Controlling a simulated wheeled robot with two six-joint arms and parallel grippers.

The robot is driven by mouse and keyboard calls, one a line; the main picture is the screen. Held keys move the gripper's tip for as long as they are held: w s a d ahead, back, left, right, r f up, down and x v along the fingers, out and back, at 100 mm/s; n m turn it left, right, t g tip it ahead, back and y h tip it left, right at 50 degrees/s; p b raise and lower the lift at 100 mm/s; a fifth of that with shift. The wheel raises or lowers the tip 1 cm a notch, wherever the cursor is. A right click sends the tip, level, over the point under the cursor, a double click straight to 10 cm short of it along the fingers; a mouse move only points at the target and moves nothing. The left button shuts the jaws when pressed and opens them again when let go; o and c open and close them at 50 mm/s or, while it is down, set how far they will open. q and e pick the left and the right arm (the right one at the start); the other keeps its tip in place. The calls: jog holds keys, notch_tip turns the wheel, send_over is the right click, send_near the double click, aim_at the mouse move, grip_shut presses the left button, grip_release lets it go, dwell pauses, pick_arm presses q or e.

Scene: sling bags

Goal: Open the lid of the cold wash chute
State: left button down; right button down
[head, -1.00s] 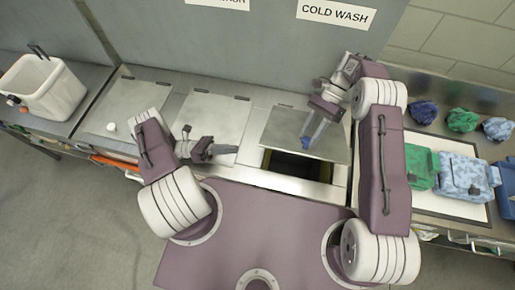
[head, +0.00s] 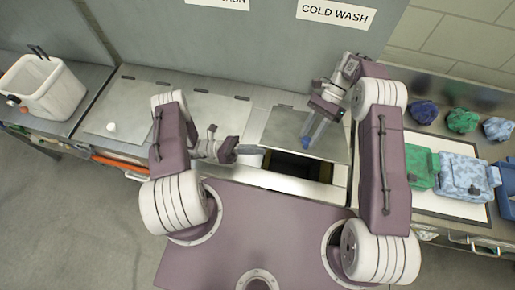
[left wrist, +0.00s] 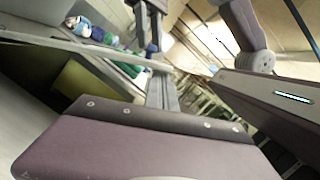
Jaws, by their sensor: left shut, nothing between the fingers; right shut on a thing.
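The cold wash chute's grey metal lid (head: 285,123) is raised over a dark rectangular opening (head: 300,166), under the COLD WASH sign (head: 336,13). My right gripper (head: 306,140) is shut on a small blue handle (head: 305,143) at the lid's front part. My left gripper (head: 255,150) is shut and empty at the left side of the opening. In the left wrist view its fingers (left wrist: 162,85) reach out near the lid's edge (left wrist: 60,42), with the opening's olive inner wall (left wrist: 85,90) to the left. Whether they touch the lid I cannot tell.
Other closed steel lids (head: 215,118) lie left of this chute. A white bin (head: 45,95) stands far left. Green and light blue bags (head: 465,177) lie on a white mat at the right, with several rolled bundles (head: 462,120) behind.

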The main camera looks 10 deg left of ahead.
pick_arm(q)
jog(key=shift+w+a+r+n, duration=0.1)
jog(key=shift+w+r+n, duration=0.15)
jog(key=shift+r, duration=0.2)
jog(key=shift+w+r+n, duration=0.15)
jog(key=shift+w+r, duration=0.05)
jog(key=shift+r, duration=0.2)
pick_arm(e)
jog(key=shift+a, duration=0.1)
pick_arm(q)
jog(key=shift+r, duration=0.1)
pick_arm(e)
jog(key=shift+s, duration=0.1)
jog(key=shift+f, duration=0.1)
jog(key=c, duration=1)
grip_release()
pick_arm(q)
jog(key=shift+w, duration=0.1)
